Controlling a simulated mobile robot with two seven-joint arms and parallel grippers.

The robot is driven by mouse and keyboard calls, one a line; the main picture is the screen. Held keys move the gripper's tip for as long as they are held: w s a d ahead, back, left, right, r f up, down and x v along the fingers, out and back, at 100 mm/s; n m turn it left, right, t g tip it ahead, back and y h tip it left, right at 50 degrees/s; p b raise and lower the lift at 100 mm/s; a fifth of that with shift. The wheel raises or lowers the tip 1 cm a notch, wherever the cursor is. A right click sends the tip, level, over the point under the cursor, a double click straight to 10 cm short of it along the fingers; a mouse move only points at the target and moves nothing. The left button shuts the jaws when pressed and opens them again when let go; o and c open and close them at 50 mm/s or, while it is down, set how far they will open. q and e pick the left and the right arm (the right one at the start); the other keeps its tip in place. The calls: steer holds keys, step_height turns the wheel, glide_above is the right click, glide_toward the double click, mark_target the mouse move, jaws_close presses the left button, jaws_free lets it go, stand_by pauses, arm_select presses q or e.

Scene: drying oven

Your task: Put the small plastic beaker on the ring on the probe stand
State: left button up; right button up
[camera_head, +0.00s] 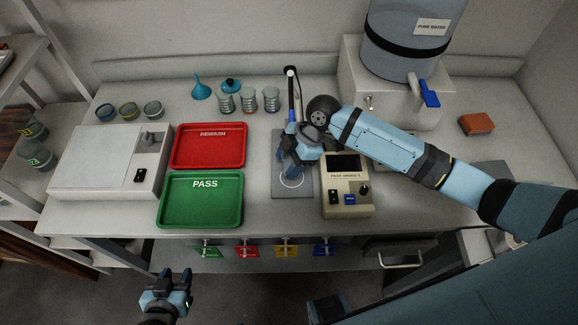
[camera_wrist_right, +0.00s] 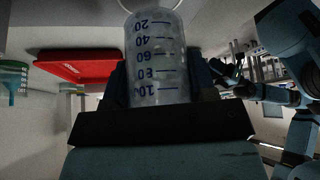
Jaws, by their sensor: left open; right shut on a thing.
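The small plastic beaker (camera_wrist_right: 156,60), clear with blue graduation marks, is held between the fingers of my right gripper (camera_wrist_right: 158,95). In the head view my right gripper (camera_head: 292,158) is over the probe stand (camera_head: 280,185) and hides the beaker. The stand has a grey base plate with a dark upright post at its back. The white ring (camera_head: 291,184) shows partly on the plate, just below the gripper in the picture. The height of the beaker above the ring cannot be told. My left gripper (camera_head: 170,281) is open and empty, in front of the bench.
A beige meter (camera_head: 346,205) stands right of the probe stand. Red (camera_head: 209,163) and green (camera_head: 202,217) trays lie left of it. Several beakers, including one (camera_head: 271,100), stand behind. A water tank (camera_head: 405,45) is at the back right.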

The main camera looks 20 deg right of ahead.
steer(key=shift+f, duration=1.55)
steer(key=shift+f, duration=0.15)
steer(key=o, duration=1)
steer(key=v, duration=1.2)
steer(key=shift+r+b, duration=0.2)
steer(key=shift+b, duration=0.2)
